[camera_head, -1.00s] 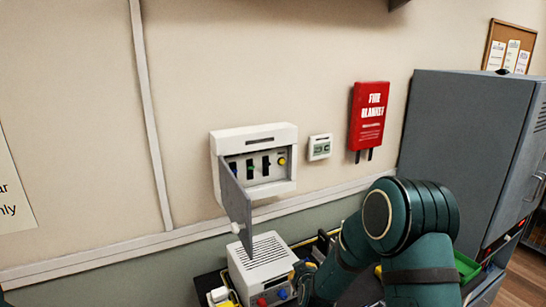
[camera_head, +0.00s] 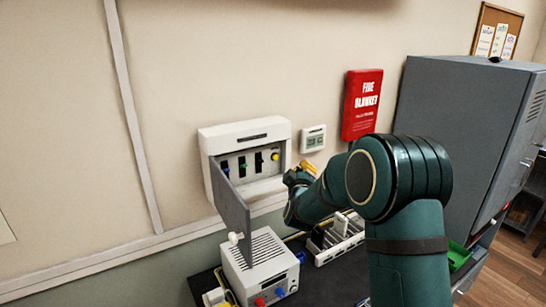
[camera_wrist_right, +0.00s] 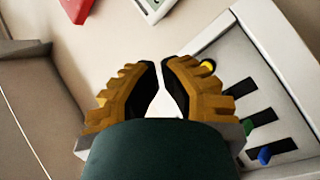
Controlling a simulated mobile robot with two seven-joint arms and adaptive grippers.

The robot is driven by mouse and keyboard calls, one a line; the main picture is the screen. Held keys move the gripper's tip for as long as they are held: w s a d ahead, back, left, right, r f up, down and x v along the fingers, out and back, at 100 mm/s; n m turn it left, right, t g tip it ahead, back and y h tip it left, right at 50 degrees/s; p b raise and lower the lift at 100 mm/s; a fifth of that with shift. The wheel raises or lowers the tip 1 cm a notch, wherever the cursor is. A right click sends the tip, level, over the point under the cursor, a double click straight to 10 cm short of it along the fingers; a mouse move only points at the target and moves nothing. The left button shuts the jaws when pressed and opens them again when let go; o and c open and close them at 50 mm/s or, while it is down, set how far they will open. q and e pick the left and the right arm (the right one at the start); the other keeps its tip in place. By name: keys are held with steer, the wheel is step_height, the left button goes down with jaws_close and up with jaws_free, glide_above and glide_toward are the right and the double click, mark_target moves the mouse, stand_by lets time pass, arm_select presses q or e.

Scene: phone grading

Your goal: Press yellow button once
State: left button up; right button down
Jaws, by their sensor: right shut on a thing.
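The yellow button (camera_head: 275,156) is a small round knob at the upper right inside a white wall box (camera_head: 205,142). It also shows in the right wrist view (camera_wrist_right: 208,65), partly behind a finger. The box's grey door (camera_head: 231,200) hangs open. My right gripper (camera_head: 304,169) is just right of the box, a little apart from the button in the head view. In the right wrist view its ochre fingers (camera_wrist_right: 162,66) are drawn together with a narrow gap at the tips, and no object shows between them. My left gripper is not in view.
Dark slots with blue (camera_wrist_right: 265,154) and green (camera_wrist_right: 246,127) knobs lie beside the button. A small thermostat (camera_head: 313,138) and a red fire blanket case (camera_head: 361,105) hang to the right. Below are a white vented box (camera_head: 262,265) and a white rack (camera_head: 340,237). A grey cabinet (camera_head: 445,140) stands right.

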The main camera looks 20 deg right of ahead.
mark_target(286, 155)
steer(key=w, duration=0.2)
steer(key=w+p, duration=0.1)
steer(key=w, duration=0.1)
steer(key=w+a, duration=0.1)
steer(key=w, duration=0.2)
steer(key=shift+p, duration=0.4)
steer(key=shift+w+a, duration=0.1)
steer(key=shift+w, duration=0.75)
stand_by(0.7)
steer(key=shift+w, duration=0.4)
steer(key=shift+w+a, duration=0.15)
steer(key=shift+w, duration=0.3)
stand_by(0.7)
steer(key=shift+s, duration=0.9)
steer(key=shift+b, duration=0.3)
